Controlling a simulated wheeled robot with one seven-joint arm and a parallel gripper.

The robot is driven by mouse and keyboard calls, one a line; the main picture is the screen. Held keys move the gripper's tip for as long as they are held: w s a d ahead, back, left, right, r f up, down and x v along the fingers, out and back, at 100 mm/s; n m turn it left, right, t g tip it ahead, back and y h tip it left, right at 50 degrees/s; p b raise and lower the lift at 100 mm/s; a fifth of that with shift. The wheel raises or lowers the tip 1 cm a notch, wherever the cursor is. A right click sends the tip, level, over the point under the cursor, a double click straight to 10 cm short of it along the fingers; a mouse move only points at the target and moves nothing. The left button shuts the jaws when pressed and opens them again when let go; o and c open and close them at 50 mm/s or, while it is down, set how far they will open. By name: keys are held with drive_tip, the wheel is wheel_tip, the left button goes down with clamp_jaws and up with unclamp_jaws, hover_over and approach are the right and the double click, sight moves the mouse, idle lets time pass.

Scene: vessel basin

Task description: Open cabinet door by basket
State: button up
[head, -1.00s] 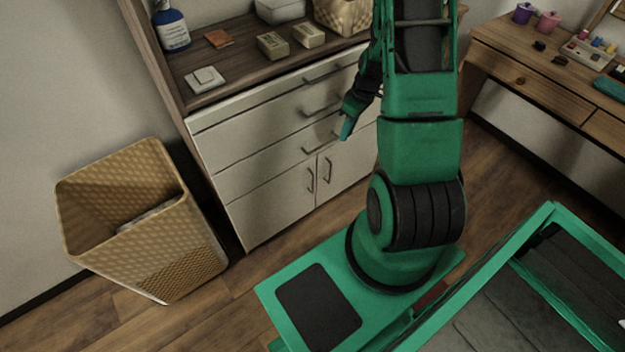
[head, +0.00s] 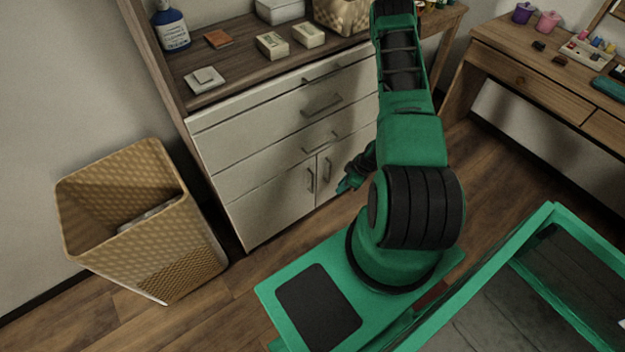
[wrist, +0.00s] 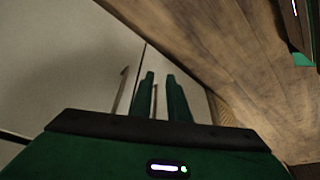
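The basket (head: 140,240) is a tall woven tan bin at the left in the head view. The cabinet door by it (head: 265,210) is the left of two pale lower doors, beside the right door (head: 345,160), and looks shut. Its dark bar handle (head: 311,180) is near the seam. My gripper (head: 342,187) is low in front of the right door, to the right of that handle. In the wrist view my gripper's fingers (wrist: 160,76) are apart, with one handle (wrist: 154,100) showing between them and another (wrist: 122,90) to their left. Contact cannot be told.
Drawers with bar handles (head: 321,104) are above the doors. The cabinet top (head: 235,75) holds small boxes and a blue bottle (head: 171,27). A wooden desk (head: 530,75) stands at the right. Wooden floor (head: 225,300) is clear between basket and base.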

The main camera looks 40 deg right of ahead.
drive_tip(key=shift+w+a+f, duration=0.2)
drive_tip(key=shift+w+a, duration=1)
drive_tip(key=shift+w, duration=0.45)
drive_tip(key=shift+w+a+f, duration=0.15)
drive_tip(key=shift+w+a, duration=1)
drive_tip(key=shift+w, duration=0.45)
drive_tip(key=shift+w+a+f, duration=0.2)
drive_tip(key=shift+w+a, duration=1)
drive_tip(key=shift+w, duration=0.45)
clamp_jaws()
